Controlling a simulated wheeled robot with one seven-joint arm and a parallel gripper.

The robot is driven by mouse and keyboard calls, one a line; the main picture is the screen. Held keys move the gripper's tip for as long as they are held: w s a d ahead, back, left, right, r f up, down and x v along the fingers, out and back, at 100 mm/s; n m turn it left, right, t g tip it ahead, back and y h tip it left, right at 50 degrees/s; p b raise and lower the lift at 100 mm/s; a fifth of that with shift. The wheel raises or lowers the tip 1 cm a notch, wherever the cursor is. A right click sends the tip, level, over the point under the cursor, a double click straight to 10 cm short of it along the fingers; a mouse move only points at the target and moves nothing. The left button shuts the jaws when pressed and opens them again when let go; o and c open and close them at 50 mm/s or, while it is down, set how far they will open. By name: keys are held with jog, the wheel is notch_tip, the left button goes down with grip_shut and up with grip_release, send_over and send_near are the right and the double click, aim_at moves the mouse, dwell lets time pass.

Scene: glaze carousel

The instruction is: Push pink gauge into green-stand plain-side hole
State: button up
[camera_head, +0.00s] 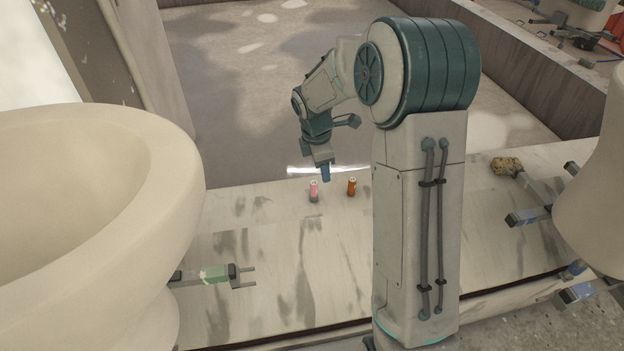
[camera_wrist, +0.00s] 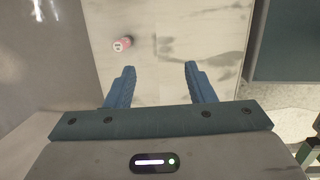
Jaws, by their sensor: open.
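The pink gauge (camera_head: 313,190) is a small upright cylinder with a dark base, standing on the pale worktop in the head view. In the wrist view the pink gauge (camera_wrist: 122,44) shows ahead of the fingers and to the left. My gripper (camera_head: 326,172) hangs just above and beside the gauge in the head view. In the wrist view my gripper (camera_wrist: 158,72) has its two blue fingers apart with nothing between them. A green block-like stand (camera_head: 214,274) with grey prongs sits at the lower left of the worktop, partly behind the large cream bowl. Its holes cannot be made out.
An orange cylinder (camera_head: 351,187) stands right of the pink gauge. A large cream bowl (camera_head: 165,150) fills the left. A brown lump (camera_head: 506,165) and several blue-ended fixtures lie at the right. The worktop (camera_head: 255,225) between is bare and stained.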

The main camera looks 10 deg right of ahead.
aim_at(314, 183)
jog(key=w+f+n+p, duration=0.4)
jog(key=w+f+n, duration=0.35)
jog(key=w, duration=0.25)
jog(key=shift+n, duration=0.55)
jog(key=f, duration=0.2)
jog(key=f+b, duration=0.1)
jog(key=f, duration=0.2)
jog(key=f+b, duration=0.1)
jog(key=f, duration=0.1)
jog(key=shift+w+d+f, duration=0.1)
jog(key=shift+w+f, duration=0.05)
jog(key=shift+w, duration=0.25)
jog(key=shift+w+f+b, duration=0.15)
jog(key=shift+f+b, duration=0.25)
jog(key=shift+f, duration=1.05)
jog(key=shift+w+f+b, duration=0.1)
jog(key=shift+f+b, duration=0.3)
jog(key=shift+f, duration=1)
grip_shut()
